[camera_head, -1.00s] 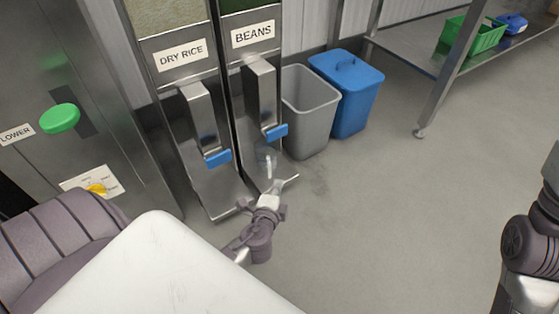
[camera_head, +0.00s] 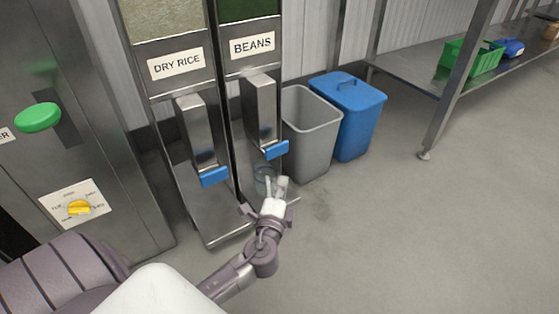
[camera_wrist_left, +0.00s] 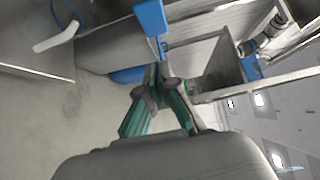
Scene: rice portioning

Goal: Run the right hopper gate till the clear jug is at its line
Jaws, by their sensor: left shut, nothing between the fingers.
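The right hopper, labelled BEANS (camera_head: 253,46), has a steel chute with a blue gate paddle (camera_head: 277,151) at its lower end. A clear jug (camera_head: 262,181) stands below that chute on the steel base. My left gripper partly hides it, and its fill level and line cannot be made out. My left gripper (camera_head: 275,186) is shut and empty, close in front of the jug and below the blue paddle; I cannot tell if it touches the jug. In the left wrist view its fingers (camera_wrist_left: 160,74) are together and a blue paddle (camera_wrist_left: 151,17) is beyond them. My right gripper is out of view.
The DRY RICE hopper (camera_head: 176,64) with its own blue paddle (camera_head: 214,177) stands directly left. A grey bin (camera_head: 312,135) and a blue lidded bin (camera_head: 360,118) stand right of the hoppers. A steel shelf (camera_head: 420,75) is farther right. The floor at right is clear.

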